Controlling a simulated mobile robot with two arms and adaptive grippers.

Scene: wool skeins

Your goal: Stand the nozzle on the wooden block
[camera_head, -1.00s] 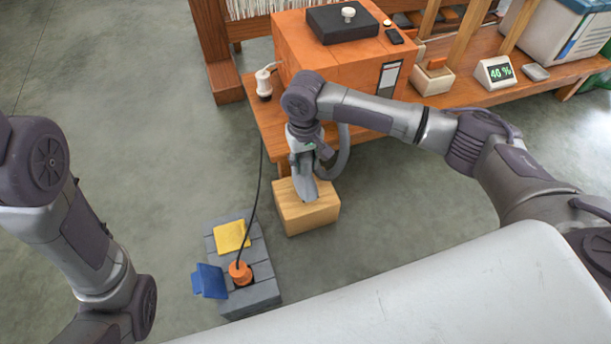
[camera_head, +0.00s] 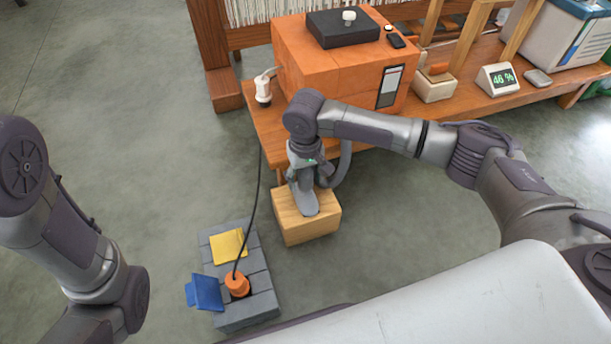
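The wooden block (camera_head: 318,228) stands on the floor in front of the orange box's bench. The grey nozzle (camera_head: 305,201) is at the block's top, its wide mouth down and close to upright. It looks to touch the top face, though the contact edge is hard to see. My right gripper (camera_head: 306,180) points down above the block, with its fingers around the nozzle's upper part. A grey hose (camera_head: 343,165) curves beside the gripper on the right. The fingers partly hide the nozzle. My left gripper is outside the picture; only its arm shows at the left.
An orange box (camera_head: 335,75) stands on a wooden bench (camera_head: 262,122). A grey floor block (camera_head: 250,318) holds an orange plug (camera_head: 238,285) with a black cord, a blue flap (camera_head: 207,293) and a yellow pad (camera_head: 228,246). A display (camera_head: 497,78) reads 46 %.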

